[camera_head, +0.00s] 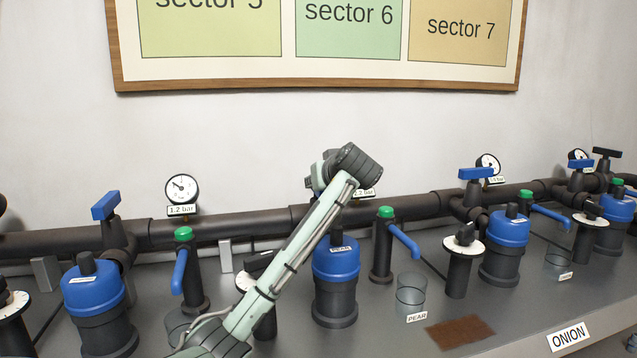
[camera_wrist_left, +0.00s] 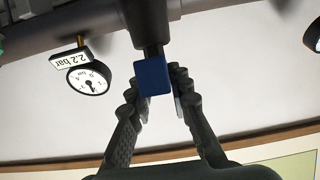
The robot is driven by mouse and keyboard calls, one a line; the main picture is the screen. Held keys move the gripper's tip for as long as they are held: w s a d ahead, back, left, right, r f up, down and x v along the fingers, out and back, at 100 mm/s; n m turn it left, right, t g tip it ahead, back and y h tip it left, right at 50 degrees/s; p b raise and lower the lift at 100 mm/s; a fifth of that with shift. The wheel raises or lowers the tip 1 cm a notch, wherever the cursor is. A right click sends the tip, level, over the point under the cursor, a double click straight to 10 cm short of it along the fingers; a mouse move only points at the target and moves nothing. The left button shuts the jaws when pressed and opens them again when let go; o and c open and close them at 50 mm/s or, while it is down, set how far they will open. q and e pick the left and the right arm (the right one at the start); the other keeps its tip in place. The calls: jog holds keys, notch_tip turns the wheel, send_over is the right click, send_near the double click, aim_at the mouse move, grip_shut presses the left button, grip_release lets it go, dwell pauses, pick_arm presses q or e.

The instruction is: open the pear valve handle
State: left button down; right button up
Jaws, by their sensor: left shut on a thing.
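The PEAR filter (camera_head: 335,262) has a blue cap and stands just in front of the pipe, partly behind my left arm. The pear valve on the pipe behind it is almost all hidden by my left wrist in the head view. In the left wrist view, a blue handle (camera_wrist_left: 153,76) on a dark stem shows between the fingers, seen close up. My left gripper (camera_wrist_left: 156,92) is shut on this handle; its fingers lie on either side of it. In the head view the fingers of my left gripper (camera_head: 319,178) are mostly hidden behind the wrist. My right gripper is out of view.
A green-topped post with a blue lever (camera_head: 404,241) and a PEAR beaker (camera_head: 411,290) stand right of the filter. Other blue valve handles (camera_head: 106,206) (camera_head: 476,174) sit along the pipe (camera_head: 262,226). A gauge (camera_wrist_left: 91,79) is close to the gripper.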

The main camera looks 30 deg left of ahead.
pick_arm(q)
jog(key=shift+f, duration=0.15)
jog(key=c, duration=1.4)
grip_release()
jog(key=shift+s, duration=0.1)
jog(key=v, duration=1.2)
jog(key=shift+r, duration=0.25)
notch_tip(320, 180, up, 6)
